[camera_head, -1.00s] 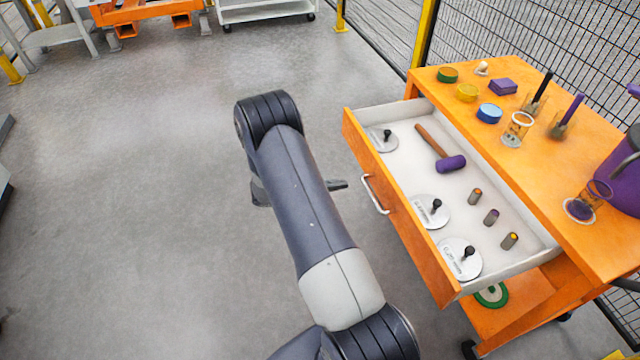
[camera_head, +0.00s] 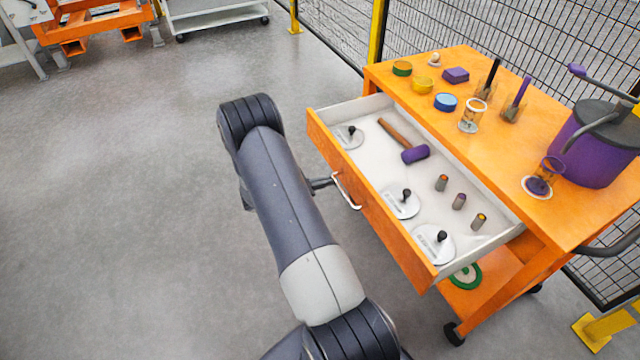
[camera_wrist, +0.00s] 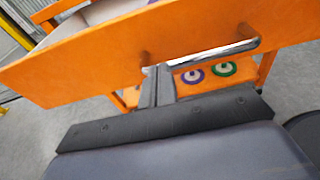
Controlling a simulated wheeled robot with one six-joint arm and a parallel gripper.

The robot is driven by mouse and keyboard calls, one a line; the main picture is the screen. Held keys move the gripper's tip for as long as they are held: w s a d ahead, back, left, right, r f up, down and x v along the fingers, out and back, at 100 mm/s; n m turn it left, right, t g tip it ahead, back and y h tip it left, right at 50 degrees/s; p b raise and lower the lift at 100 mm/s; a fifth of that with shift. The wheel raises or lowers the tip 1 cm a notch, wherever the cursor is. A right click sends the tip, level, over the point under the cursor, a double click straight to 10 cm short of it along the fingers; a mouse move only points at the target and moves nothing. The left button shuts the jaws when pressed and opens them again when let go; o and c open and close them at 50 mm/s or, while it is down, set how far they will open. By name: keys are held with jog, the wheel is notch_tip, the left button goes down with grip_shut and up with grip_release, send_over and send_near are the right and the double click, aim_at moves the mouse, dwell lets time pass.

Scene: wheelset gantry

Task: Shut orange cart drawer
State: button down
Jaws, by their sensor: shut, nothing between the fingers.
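The orange cart (camera_head: 560,222) stands at the right in the head view. Its drawer (camera_head: 372,203) is pulled out, with a white inside and an orange front that fills the upper part of the wrist view (camera_wrist: 95,60). A silver bar handle (camera_head: 346,192) is on the drawer front; in the wrist view the handle (camera_wrist: 215,52) runs to the right from the fingertips. My gripper (camera_head: 325,183) is shut and empty, its tips at the drawer front beside the handle's end. In the wrist view the fingers (camera_wrist: 157,72) overlap that end; I cannot tell whether they touch.
The drawer holds a purple mallet (camera_head: 414,154), several silver discs with black knobs, and small cylinders. A purple can (camera_head: 590,150), glass jars and small tins stand on the cart top. A mesh fence (camera_head: 500,30) is behind.

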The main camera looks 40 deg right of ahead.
aim_at(416, 150)
jog(key=r+b+x, duration=0.2)
jog(key=b+x, duration=0.1)
jog(key=x, duration=0.6)
jog(key=r+b+x, duration=0.2)
jog(key=b+x, duration=0.1)
jog(key=x, duration=0.7)
jog(key=d+r+b+x, duration=0.1)
jog(key=b+x, duration=0.3)
jog(key=x, duration=0.5)
jog(key=shift+s+d+r, duration=0.15)
jog(key=shift+d+r, duration=0.15)
jog(key=shift+d, duration=0.2)
jog(key=shift+s+d, duration=0.1)
jog(key=shift+d, duration=0.5)
jog(key=shift+d+r+b, duration=0.1)
jog(key=shift+r+b, duration=0.1)
jog(key=shift+b, duration=0.1)
jog(key=shift+r, duration=0.15)
jog(key=shift+a, duration=0.45)
jog(key=v, duration=1.3)
jog(key=shift+a, duration=0.2)
